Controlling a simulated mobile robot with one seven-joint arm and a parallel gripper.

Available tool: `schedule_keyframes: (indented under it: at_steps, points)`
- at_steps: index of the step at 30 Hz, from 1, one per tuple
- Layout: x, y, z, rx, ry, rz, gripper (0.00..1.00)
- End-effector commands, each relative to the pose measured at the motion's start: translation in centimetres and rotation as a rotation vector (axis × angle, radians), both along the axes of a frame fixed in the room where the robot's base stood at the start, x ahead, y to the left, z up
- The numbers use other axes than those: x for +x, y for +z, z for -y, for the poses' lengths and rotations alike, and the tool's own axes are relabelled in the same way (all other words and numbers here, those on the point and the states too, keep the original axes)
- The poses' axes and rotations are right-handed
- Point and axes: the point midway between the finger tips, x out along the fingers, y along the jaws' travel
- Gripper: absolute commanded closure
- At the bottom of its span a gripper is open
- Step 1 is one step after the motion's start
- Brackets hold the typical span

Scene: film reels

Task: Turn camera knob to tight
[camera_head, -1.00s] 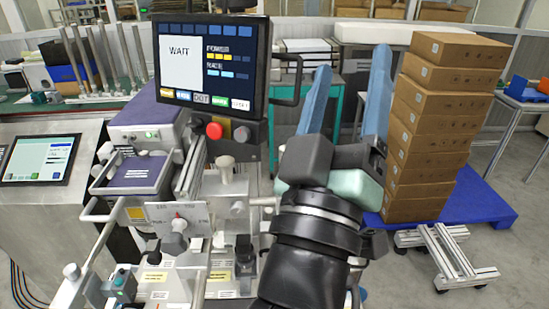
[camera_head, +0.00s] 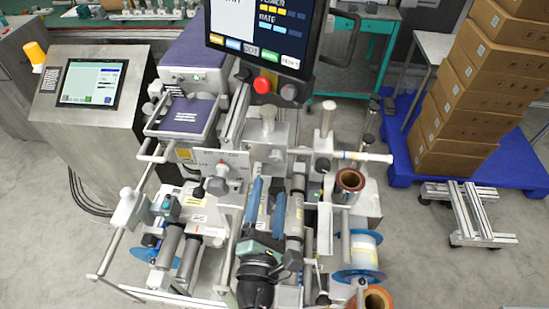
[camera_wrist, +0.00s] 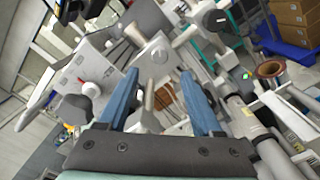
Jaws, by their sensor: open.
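A pale panel (camera_head: 206,160) with small printed marks around a red pointer stands on the machine's front, left of my gripper. A knob (camera_head: 217,185) sticks out from this panel. The panel also shows in the wrist view (camera_wrist: 88,68), with a grey knob (camera_wrist: 91,90) on it, left of the left finger. The marks are too small to read, so I cannot tell the knob's setting. My gripper (camera_head: 268,189) has two blue fingers, open and apart. In the wrist view my gripper (camera_wrist: 158,75) points at the machine's middle, and its fingers are clear of the knob.
A screen (camera_head: 265,35) with a red button (camera_head: 262,85) stands above the panel. Rollers and a blue-flanged reel (camera_head: 360,254) crowd the machine's right side. A tilted console (camera_head: 92,84) stands at left. Stacked boxes (camera_head: 465,95) stand at back right. Open floor lies at right.

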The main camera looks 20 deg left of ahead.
Motion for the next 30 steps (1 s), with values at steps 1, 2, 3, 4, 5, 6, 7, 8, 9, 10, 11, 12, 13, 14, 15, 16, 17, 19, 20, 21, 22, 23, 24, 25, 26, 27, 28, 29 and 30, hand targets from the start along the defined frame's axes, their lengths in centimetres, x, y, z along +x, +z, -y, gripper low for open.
schedule_keyframes:
  at_steps: [1,2,3,4,5,6,7,8,9,10,11,12,13,14,15,16,17,19,20,21,22,23,24,25,26,27,28,29,30]
  points:
    - [1.1,0.4,-0.2,0.001,-0.002,0.003,0.33]
    - [1.6,0.4,-0.4,0.002,-0.002,0.002,0.33]
    - [2.3,0.3,-0.6,0.002,-0.002,0.002,0.33]
    - [2.8,0.3,-0.7,0.002,-0.002,0.002,0.33]
    - [3.3,0.3,-0.9,0.003,-0.002,0.002,0.33]
    - [4.0,0.3,-1.1,0.002,-0.002,0.002,0.33]
    - [4.4,0.3,-1.2,0.003,-0.001,0.003,0.33]
    - [4.9,0.2,-1.4,0.003,-0.001,0.001,0.33]
    - [5.5,0.2,-1.5,0.002,-0.001,0.003,0.33]
    - [5.8,0.2,-1.6,0.002,-0.001,0.002,0.33]
    - [6.2,0.2,-1.7,0.002,-0.002,0.002,0.33]
    - [6.6,0.1,-1.9,0.003,-0.001,0.001,0.33]
    - [7.0,0.1,-1.9,0.003,-0.002,0.002,0.33]
    - [7.2,0.1,-2.0,0.003,-0.002,0.002,0.33]
    - [7.5,0.1,-2.1,0.003,-0.001,0.0,0.33]
    - [7.7,0.1,-2.2,0.003,-0.001,0.0,0.33]
    - [7.8,0.1,-2.2,0.003,-0.001,0.0,0.33]
    - [8.1,0.1,-2.3,0.003,-0.001,0.0,0.33]
    - [8.1,0.0,-2.3,0.003,-0.002,0.0,0.33]
    - [8.2,0.0,-2.3,0.003,-0.002,0.0,0.33]
    - [8.2,0.0,-2.3,0.003,-0.001,-0.001,0.33]
    - [8.2,0.0,-2.3,0.003,-0.002,0.0,0.33]
    - [8.2,0.0,-2.3,0.004,-0.002,-0.001,0.33]
    - [8.2,0.0,-2.3,0.004,-0.002,-0.001,0.33]
    - [8.2,0.0,-2.3,0.003,-0.002,0.0,0.33]
    - [8.2,0.1,-2.3,0.003,-0.002,0.0,0.33]
    - [8.2,0.1,-2.3,0.003,-0.002,0.0,0.35]
    - [8.2,0.1,-2.3,0.003,-0.002,0.0,0.4]
    - [8.2,0.1,-2.3,0.003,-0.002,0.0,0.48]
